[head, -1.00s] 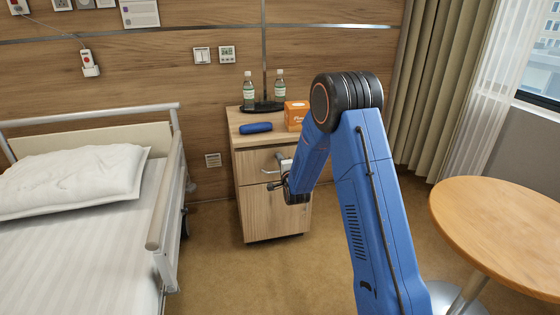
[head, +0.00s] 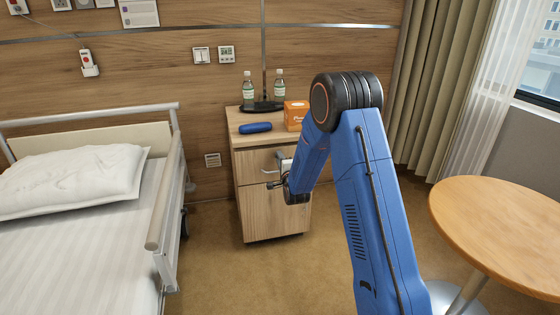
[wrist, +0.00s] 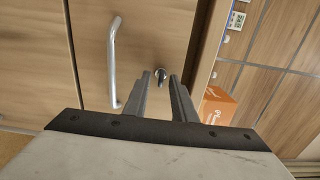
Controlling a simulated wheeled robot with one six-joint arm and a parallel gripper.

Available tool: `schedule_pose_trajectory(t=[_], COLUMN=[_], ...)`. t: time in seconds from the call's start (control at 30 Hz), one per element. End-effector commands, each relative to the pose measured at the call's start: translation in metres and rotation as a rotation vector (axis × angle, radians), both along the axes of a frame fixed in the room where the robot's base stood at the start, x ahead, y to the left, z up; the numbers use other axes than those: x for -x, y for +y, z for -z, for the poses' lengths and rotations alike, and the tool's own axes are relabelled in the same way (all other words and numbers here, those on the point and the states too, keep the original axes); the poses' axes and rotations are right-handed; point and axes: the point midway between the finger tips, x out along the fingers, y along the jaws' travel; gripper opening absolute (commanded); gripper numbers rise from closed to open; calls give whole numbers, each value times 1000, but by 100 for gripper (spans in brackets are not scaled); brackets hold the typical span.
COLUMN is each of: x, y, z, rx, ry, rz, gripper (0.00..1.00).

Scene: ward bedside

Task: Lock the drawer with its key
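The bedside cabinet has a wooden drawer (head: 250,164) at the top, which looks closed, with a curved metal handle (wrist: 113,62). A small metallic piece, the lock with perhaps its key (wrist: 161,73), sits on the drawer front beside the handle in the wrist view. I cannot make out the key's shape or angle. My gripper (wrist: 160,82) is in front of the drawer with its two fingers apart, one on either side of the metallic piece. No contact is visible. In the head view my gripper (head: 274,185) is small and partly hidden by my wrist.
On the cabinet top are a blue case (head: 255,127), an orange box (head: 296,115) and two bottles (head: 249,90) on a dark tray. The bed (head: 85,220) stands left, a round table (head: 500,225) right. Floor is open before the cabinet.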

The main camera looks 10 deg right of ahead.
Motion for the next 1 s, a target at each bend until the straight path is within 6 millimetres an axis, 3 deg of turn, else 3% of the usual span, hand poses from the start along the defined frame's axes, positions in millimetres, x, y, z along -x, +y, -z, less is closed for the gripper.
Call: schedule_pose_trajectory(t=[0.27,1.0], x=[12,150], y=[0,0], z=[0,0], rx=[0,0], ry=[0,0], rz=[-1,0], gripper=[24,24])
